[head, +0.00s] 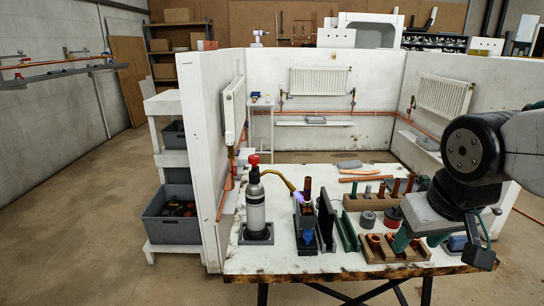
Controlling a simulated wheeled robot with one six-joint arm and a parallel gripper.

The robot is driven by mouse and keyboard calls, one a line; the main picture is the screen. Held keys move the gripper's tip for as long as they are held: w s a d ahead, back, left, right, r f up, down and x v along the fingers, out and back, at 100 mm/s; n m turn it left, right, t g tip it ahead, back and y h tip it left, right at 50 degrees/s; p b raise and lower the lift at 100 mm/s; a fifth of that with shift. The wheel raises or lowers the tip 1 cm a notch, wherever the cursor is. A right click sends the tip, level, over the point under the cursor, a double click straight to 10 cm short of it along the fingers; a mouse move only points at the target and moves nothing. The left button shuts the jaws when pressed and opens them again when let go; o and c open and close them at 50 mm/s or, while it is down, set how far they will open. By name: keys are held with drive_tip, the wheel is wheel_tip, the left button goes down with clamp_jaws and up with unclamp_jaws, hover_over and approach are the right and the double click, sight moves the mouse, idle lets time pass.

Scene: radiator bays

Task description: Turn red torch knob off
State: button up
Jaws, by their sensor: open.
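The torch (255,208) is a white bottle standing upright in a dark square base on the left side of the workbench. Its red knob (253,160) sits on top. A brass-coloured tube (272,174) curves right from the torch head. A small blue-violet spot (299,197), which looks like a flame, shows at the tube's end beside an upright copper pipe (307,190). My gripper (440,246) is open over the right side of the bench, low above the wooden fitting blocks and well to the right of the torch. I see nothing between its fingers.
A dark upright plate (325,218) and a vise-like holder (306,232) stand between torch and gripper. Wooden blocks (392,250) hold several copper fittings. A white partition (205,150) rises close left of the torch. The bench front (300,263) is mostly clear.

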drive_tip(key=w+a+n+t, duration=0.1)
drive_tip(key=w+a+t, duration=0.2)
drive_tip(key=w, duration=0.9)
drive_tip(key=n+t+y, duration=0.6)
drive_tip(key=t+y, duration=0.2)
drive_tip(key=y, duration=0.3)
approach(257, 160)
drive_tip(key=x, duration=0.4)
drive_tip(key=shift+w+r, duration=0.1)
drive_tip(key=x, duration=0.7)
drive_tip(key=shift+w+a, duration=0.15)
drive_tip(key=shift+m, duration=0.3)
drive_tip(key=c, duration=1)
